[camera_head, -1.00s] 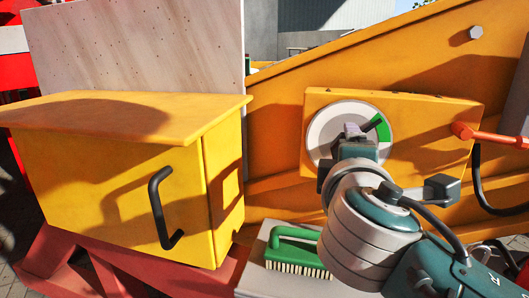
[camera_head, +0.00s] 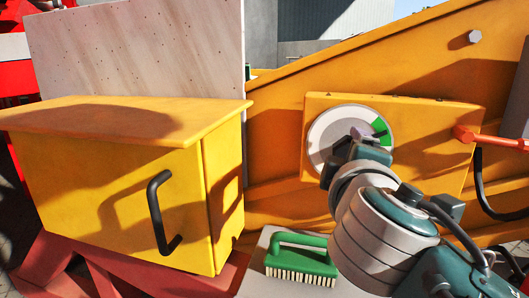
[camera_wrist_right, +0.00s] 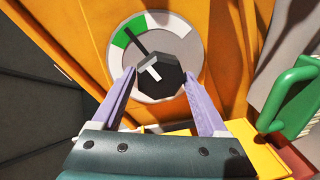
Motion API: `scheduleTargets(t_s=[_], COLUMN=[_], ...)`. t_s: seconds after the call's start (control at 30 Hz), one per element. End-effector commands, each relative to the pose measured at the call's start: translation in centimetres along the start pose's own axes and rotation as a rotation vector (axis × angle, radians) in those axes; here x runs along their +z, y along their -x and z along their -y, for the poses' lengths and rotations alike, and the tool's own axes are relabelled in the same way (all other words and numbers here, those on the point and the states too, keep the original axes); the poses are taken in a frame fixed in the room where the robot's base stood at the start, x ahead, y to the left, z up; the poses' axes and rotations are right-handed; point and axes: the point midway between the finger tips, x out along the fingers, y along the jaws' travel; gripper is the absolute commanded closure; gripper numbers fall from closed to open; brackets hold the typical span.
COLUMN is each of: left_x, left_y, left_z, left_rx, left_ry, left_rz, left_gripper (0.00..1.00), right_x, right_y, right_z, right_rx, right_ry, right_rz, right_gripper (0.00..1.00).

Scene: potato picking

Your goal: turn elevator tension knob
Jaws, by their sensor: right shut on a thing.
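The tension knob (camera_wrist_right: 160,75) is black and faceted with a white mark, seen in the right wrist view. It sits at the middle of a round pale dial (camera_wrist_right: 187,48) with a green sector (camera_wrist_right: 128,32) and a black line across that sector. The dial (camera_head: 322,141) also shows in the head view, its green sector at the upper right. My right gripper (camera_wrist_right: 158,80) is shut on the knob, one purple finger on each side. In the head view the right gripper (camera_head: 352,142) covers the knob. My left gripper is not in view.
The dial is on an orange panel (camera_head: 425,125). An orange-red lever (camera_head: 490,137) with a black hose is at its right. A green brush (camera_head: 300,258) lies on a grey surface below. A yellow box (camera_head: 105,185) with a black handle (camera_head: 157,213) stands at the left.

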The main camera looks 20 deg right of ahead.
Motion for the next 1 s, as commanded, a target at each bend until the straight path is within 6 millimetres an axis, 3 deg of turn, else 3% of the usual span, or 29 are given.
scheduleTargets(t_s=[0.03,0.23,0.53,1.0], left_x=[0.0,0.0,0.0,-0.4], left_y=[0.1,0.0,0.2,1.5], left_z=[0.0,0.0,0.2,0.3], left_rx=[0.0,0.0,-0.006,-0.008], left_ry=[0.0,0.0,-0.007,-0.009], left_rz=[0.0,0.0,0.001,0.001], left_gripper=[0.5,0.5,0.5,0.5], right_x=[-0.1,-0.1,-0.1,-0.1], right_y=[0.0,0.0,0.5,8.7], right_z=[-0.4,-0.3,-0.1,-0.1], right_rx=[0.01,0.007,0.002,0.001], right_ry=[-0.002,0.0,0.001,0.0], right_rz=[-0.003,-0.002,-0.002,-0.002], right_gripper=[0.21,0.0,0.0,0.0])
